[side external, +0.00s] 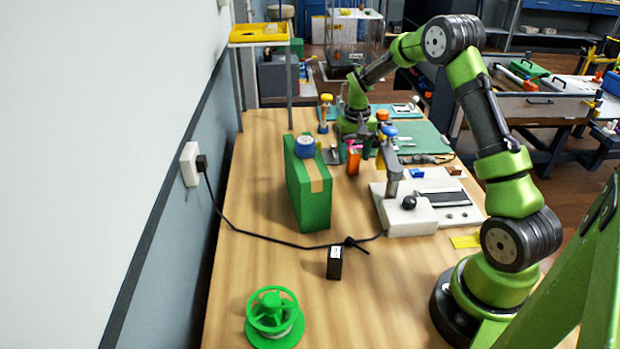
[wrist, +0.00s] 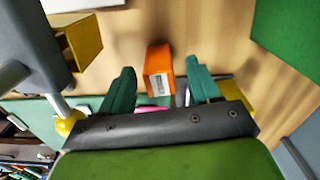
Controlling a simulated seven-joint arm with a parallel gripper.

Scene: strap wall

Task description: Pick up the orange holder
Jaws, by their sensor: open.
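The orange holder (side external: 353,161) stands on the wooden table, to the right of the green box. In the wrist view the orange holder (wrist: 158,62) is a small box-like piece with a pale label, showing in the gap between my fingers. My gripper (side external: 358,150) points down right over it in the side view. In the wrist view my gripper (wrist: 160,68) has its two teal fingers spread apart, one on each side of the holder, with visible gaps. I cannot tell how far the fingertips are above the holder. Pink items (wrist: 152,108) show partly behind the gripper's palm.
A tall green box (side external: 310,195) with a blue-topped roll (side external: 305,146) stands left of the holder. A grey-white device (side external: 415,212) with a lever is at its right. A black cable, small black box (side external: 334,262) and green spool (side external: 274,318) lie nearer. The near-middle table is mostly clear.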

